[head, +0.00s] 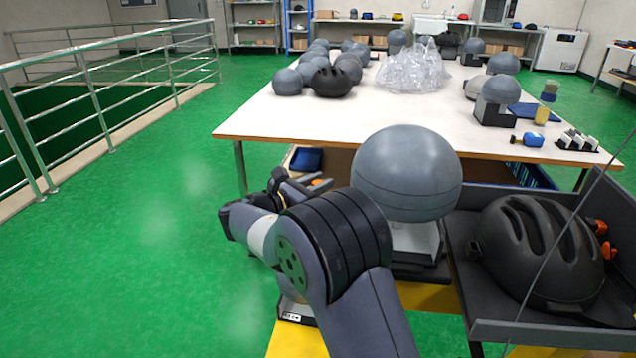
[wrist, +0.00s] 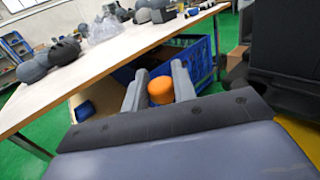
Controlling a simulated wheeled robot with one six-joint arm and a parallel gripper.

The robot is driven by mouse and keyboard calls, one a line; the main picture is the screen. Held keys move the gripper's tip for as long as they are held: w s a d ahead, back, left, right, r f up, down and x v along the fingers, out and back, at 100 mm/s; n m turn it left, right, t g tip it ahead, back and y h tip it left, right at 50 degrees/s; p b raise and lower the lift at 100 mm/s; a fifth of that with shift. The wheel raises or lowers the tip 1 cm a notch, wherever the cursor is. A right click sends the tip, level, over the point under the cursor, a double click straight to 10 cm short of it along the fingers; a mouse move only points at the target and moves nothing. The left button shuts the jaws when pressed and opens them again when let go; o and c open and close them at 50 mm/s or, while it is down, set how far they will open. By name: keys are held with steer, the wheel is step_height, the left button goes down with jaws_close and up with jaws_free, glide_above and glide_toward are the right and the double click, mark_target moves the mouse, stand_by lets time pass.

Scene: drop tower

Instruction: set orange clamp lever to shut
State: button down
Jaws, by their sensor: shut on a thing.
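My gripper (wrist: 159,82) shows in the wrist view with its two grey fingers on either side of a rounded orange piece, the clamp lever's end (wrist: 160,92). It is shut on this lever. In the head view my gripper (head: 300,187) is left of the grey headform, with a bit of the orange lever (head: 318,182) showing at its fingers. The lever's lower part and pivot are hidden, so I cannot tell its angle.
A grey headform (head: 407,172) stands close right of my arm. A black helmet (head: 540,250) lies in a grey tray (head: 463,240) with orange parts (head: 598,227) beside it. The white table (head: 400,115) holds headforms and plastic wrap. Green floor is clear at left, before the railing (head: 90,90).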

steer(key=shift+s+a+n+t+y+b, duration=0.65)
steer(key=shift+n+t+y, duration=0.5)
steer(key=shift+y, duration=0.6)
steer(key=shift+s+a+n+t+y+b, duration=0.5)
steer(key=shift+s+n+t+y+b, duration=0.3)
steer(key=shift+n+y, duration=0.8)
steer(key=shift+s+a+n+t+y+b, duration=0.6)
steer(key=shift+n+t+y, duration=0.5)
steer(key=shift+y, duration=0.75)
steer(key=c, duration=1.2)
jaws_free()
steer(key=shift+r, duration=0.1)
